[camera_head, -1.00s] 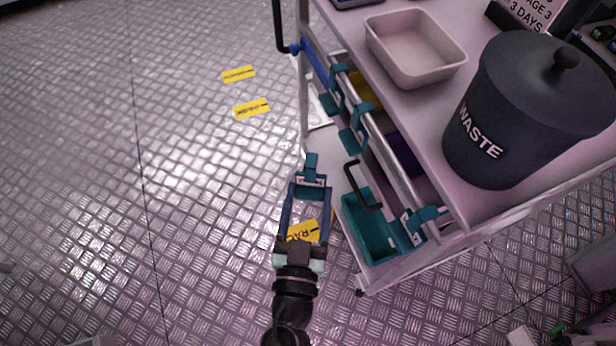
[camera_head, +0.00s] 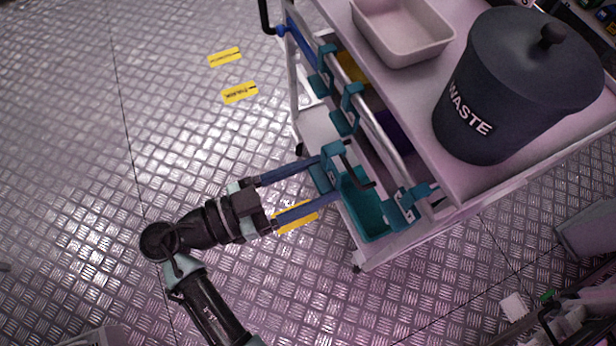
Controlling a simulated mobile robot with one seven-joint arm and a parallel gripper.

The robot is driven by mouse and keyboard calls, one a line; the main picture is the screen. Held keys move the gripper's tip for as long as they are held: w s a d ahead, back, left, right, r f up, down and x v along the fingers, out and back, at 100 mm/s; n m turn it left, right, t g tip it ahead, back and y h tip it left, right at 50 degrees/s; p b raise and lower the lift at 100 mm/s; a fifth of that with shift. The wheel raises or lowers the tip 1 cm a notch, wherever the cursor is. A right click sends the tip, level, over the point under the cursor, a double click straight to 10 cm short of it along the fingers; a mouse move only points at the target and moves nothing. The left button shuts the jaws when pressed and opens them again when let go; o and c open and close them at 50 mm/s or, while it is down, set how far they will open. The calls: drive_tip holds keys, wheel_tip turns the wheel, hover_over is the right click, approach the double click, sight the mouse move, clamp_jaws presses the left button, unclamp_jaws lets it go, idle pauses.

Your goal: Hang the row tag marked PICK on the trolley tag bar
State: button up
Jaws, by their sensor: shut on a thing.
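My gripper (camera_head: 329,178), with long blue fingers, is shut on a teal row tag (camera_head: 332,156) at the trolley's near left side. The tag's hook end points up and toward the tag bar; its marking cannot be read. The tag bar (camera_head: 379,128) is a silver rail along the trolley's side, below the top shelf. Other teal tags hang on it: two toward the far end (camera_head: 324,72) (camera_head: 346,110) and one near the close end (camera_head: 406,206). The held tag is near the gap between these. Whether it touches the bar cannot be told.
A teal crate (camera_head: 372,222) with a black handle (camera_head: 357,172) sits low beside the held tag. A grey WASTE bin (camera_head: 480,100) and a pale tray (camera_head: 402,58) stand on the trolley top. Yellow labels (camera_head: 239,93) lie on the open metal floor at left.

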drive_tip(key=f+x, duration=0.1)
drive_tip(key=x, duration=0.7)
drive_tip(key=shift+f, duration=0.3)
drive_tip(key=shift+d, duration=0.1)
idle(0.5)
drive_tip(key=o, duration=1.3)
drive_tip(key=shift+o, duration=0.2)
